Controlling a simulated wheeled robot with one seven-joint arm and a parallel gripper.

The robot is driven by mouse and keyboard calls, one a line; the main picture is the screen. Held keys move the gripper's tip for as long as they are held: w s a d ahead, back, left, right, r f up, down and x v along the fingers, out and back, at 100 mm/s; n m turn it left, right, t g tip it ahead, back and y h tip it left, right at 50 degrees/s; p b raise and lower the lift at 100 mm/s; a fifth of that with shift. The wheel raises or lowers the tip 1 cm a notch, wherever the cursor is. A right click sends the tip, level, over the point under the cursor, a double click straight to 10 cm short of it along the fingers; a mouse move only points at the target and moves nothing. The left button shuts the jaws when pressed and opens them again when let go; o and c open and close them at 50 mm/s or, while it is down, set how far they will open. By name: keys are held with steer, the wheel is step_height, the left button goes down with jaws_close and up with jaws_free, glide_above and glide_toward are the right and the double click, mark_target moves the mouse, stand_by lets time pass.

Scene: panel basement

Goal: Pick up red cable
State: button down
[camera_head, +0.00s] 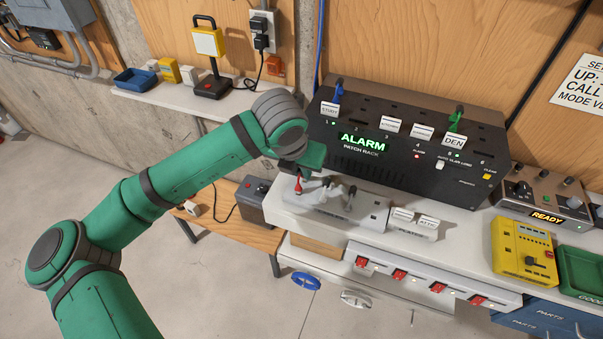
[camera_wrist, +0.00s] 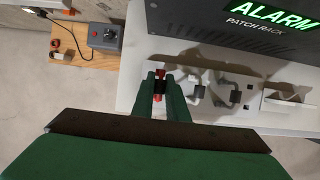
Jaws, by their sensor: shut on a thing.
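The red cable (camera_head: 298,187) shows as a small red plug end below my gripper (camera_head: 298,174), at the left end of the pale bench in front of the black patch rack (camera_head: 405,150). In the wrist view, my gripper (camera_wrist: 162,88) has its two green fingers closed on the red cable (camera_wrist: 157,98), with red parts showing between and beyond them. The fingers hide much of the cable. I cannot tell whether it touches its holder (camera_head: 340,208) or is clear of it.
White and dark cable pieces (camera_wrist: 197,91) lie just right of my gripper. A blue cable (camera_head: 338,92) and a green cable (camera_head: 457,117) are on the rack. A grey box with a knob (camera_head: 251,198) stands left of the bench. A yellow device (camera_head: 525,256) sits at right.

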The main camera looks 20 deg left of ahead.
steer(key=s+d+r, duration=0.6)
steer(key=s+r, duration=0.5)
steer(key=s, duration=0.1)
steer(key=shift+s+d+r, duration=0.2)
steer(key=shift+s+d, duration=0.05)
steer(key=shift+d, duration=0.1)
steer(key=shift+w, duration=0.1)
